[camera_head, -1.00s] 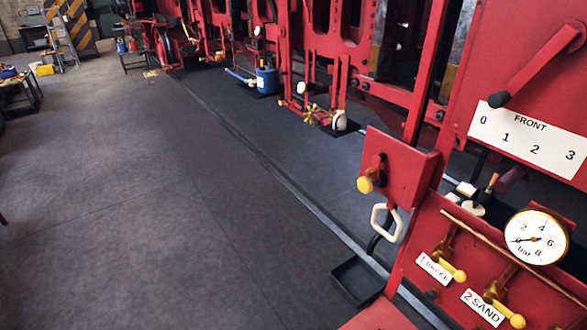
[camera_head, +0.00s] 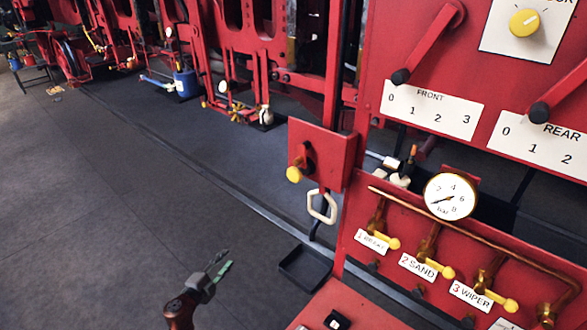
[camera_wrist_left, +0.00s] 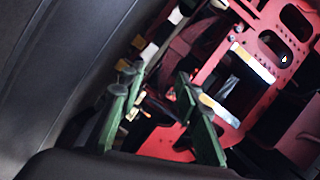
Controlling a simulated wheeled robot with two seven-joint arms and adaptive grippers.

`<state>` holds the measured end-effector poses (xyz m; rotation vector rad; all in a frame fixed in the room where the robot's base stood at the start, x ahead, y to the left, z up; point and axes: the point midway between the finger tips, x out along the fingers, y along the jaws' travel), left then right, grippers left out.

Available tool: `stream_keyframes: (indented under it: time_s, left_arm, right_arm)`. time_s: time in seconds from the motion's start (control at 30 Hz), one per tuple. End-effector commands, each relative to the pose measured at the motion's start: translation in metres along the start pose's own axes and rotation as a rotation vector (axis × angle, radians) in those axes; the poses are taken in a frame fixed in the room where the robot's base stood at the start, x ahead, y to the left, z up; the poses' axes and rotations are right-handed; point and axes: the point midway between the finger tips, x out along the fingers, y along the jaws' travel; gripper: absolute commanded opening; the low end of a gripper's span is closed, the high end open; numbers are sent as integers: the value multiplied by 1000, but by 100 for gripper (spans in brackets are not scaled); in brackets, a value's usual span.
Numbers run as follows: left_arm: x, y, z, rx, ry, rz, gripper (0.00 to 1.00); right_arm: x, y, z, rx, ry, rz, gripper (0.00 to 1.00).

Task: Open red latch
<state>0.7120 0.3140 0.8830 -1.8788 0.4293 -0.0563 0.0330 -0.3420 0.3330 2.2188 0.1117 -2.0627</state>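A small red lever with a yellow knob (camera_head: 294,174), which seems to be the red latch, sits on a square red plate (camera_head: 335,152) at the panel's left edge. A cream loop handle (camera_head: 322,206) hangs below the plate. My left gripper (camera_head: 221,264) is low and left of the latch in the head view, touching nothing that I can see. In the left wrist view its green fingers (camera_wrist_left: 158,98) are spread apart with nothing clearly held between them. I cannot make out the latch in that view. My right gripper is not in view.
The red control panel at right carries a pressure gauge (camera_head: 450,196), yellow-handled valves (camera_head: 436,266) and black-knobbed levers (camera_head: 401,76). A black tray (camera_head: 306,267) lies below the loop handle. Red machinery lines the back. The dark floor (camera_head: 130,220) at left is clear.

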Motion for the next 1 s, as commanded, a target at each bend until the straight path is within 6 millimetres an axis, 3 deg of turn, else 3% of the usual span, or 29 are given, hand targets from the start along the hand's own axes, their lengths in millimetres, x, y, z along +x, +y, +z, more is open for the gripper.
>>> stream_keyframes:
  time_s: [0.03, 0.1, 0.17, 0.2, 0.3, 0.4, 0.5, 0.7, 0.83, 1.0]
  left_arm:
    - [10, -54, -38, 119, 82, -45, 30]
    - [15, -116, -96, 300, 191, -96, 30]
    - [11, -165, -150, 481, 278, -138, 30]
    - [4, -195, -188, 615, 332, -166, 30]
    - [-25, -257, -279, 1011, 427, -233, 30]
    - [-57, -295, -339, 1376, 429, -280, 30]
    - [-83, -323, -372, 1666, 361, -316, 30]
    - [-113, -361, -398, 1973, 197, -363, 30]
    - [-113, -370, -404, 2020, 158, -373, 30]
    - [-92, -372, -412, 2021, 157, -374, 30]
  right_arm:
    - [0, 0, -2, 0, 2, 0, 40]
    - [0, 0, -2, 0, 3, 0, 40]
    - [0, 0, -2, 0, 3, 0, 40]
    - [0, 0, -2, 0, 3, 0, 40]
    - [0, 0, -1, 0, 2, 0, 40]
    - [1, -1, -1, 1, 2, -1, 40]
    - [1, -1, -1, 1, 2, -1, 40]
    - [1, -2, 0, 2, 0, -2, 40]
    - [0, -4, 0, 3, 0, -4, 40]
    - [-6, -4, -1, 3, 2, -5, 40]
